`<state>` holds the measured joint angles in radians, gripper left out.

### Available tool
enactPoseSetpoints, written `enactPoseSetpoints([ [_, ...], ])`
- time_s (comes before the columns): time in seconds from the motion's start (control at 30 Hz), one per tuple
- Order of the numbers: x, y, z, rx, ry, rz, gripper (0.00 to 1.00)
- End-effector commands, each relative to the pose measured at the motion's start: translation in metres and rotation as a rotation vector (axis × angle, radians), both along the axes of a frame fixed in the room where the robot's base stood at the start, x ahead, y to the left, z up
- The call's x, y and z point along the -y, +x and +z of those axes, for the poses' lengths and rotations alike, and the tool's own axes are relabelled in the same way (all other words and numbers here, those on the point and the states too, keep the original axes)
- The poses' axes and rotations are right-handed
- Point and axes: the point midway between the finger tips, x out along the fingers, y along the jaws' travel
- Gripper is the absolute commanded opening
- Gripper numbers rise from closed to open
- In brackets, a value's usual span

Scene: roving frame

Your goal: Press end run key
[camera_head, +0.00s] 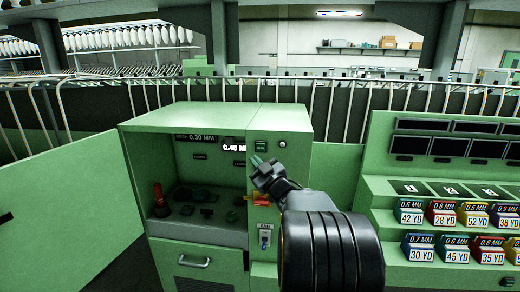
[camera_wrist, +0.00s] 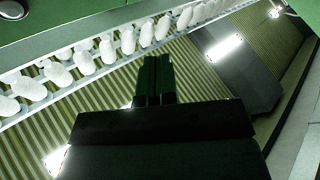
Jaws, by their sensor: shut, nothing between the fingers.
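A green cabinet (camera_head: 200,125) stands ahead with an open bay. On its narrow right-hand panel, a small dark green key with pale lettering (camera_head: 261,145) sits near the top. The lettering is too small to read, so I cannot tell for sure that it is the end run key. A round pale button (camera_head: 283,143) is to its right. My gripper (camera_head: 257,161) is shut and empty, its tips just below the dark key in the picture; I cannot tell the gap to the panel. In the wrist view the closed fingers (camera_wrist: 153,72) point up, with no key clearly identifiable.
A switch (camera_head: 265,237) is lower on the same panel, and a red-handled lever (camera_head: 160,200) stands inside the bay. A rack of coloured labelled boxes (camera_head: 454,215) is at right. The opened green door (camera_head: 65,220) spans the left. White bobbins (camera_wrist: 107,50) cross the wrist view.

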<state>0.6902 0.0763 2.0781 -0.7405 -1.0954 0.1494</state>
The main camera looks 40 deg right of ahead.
Motion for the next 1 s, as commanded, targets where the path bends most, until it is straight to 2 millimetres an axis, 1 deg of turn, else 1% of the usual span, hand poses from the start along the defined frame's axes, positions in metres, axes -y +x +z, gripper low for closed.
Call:
enactPoseSetpoints([
  [0.3,0.0,0.0,0.0,0.0,0.0,0.001,0.0],
  [0.47,0.005,0.005,0.001,-0.001,0.002,0.001,0.0],
  [0.8,0.033,0.035,0.003,-0.002,0.002,0.001,0.0],
  [1.0,0.048,0.05,0.0,0.0,0.0,0.001,0.0],
])
